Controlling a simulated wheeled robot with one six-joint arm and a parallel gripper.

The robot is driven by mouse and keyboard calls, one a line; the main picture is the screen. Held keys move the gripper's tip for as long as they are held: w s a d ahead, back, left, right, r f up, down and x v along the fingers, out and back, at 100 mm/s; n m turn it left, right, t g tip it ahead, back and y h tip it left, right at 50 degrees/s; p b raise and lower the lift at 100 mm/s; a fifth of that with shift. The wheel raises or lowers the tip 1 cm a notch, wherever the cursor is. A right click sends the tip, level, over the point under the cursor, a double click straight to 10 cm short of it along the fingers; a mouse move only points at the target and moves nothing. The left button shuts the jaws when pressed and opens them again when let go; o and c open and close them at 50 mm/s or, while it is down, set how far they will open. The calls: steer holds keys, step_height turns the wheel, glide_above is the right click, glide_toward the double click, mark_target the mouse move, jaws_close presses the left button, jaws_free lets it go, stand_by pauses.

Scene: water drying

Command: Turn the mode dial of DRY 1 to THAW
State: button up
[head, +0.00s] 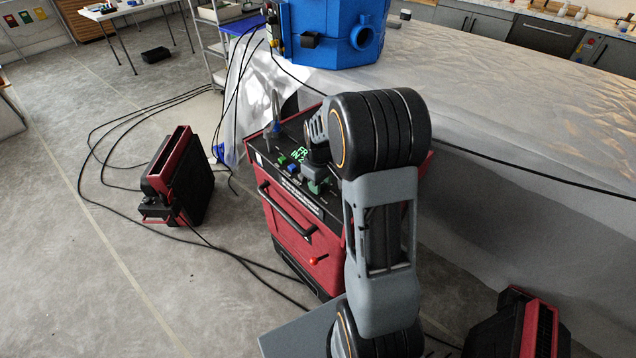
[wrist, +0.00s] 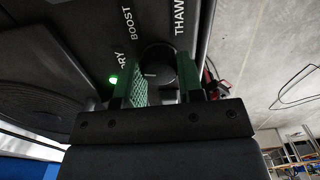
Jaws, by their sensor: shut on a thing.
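A green light (wrist: 113,79) glows by DRY. My gripper (head: 318,186) reaches down to the panel, its green-padded fingers (wrist: 160,85) on either side of the dial, shut on it.
A red and black unit (head: 180,180) stands on the floor at left, another (head: 518,325) at lower right. Black cables (head: 100,150) cross the floor. The floor at front left is clear.

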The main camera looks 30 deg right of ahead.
steer(key=m, duration=1.1)
steer(key=shift+m+b, duration=0.3)
steer(key=shift+m, duration=0.1)
steer(key=m, duration=1)
steer(key=shift+m, duration=0.3)
steer(key=o, duration=0.7)
steer(key=shift+w+a, duration=0.1)
steer(key=shift+a, duration=0.1)
steer(key=shift+o, duration=1.1)
steer(key=shift+r, duration=0.1)
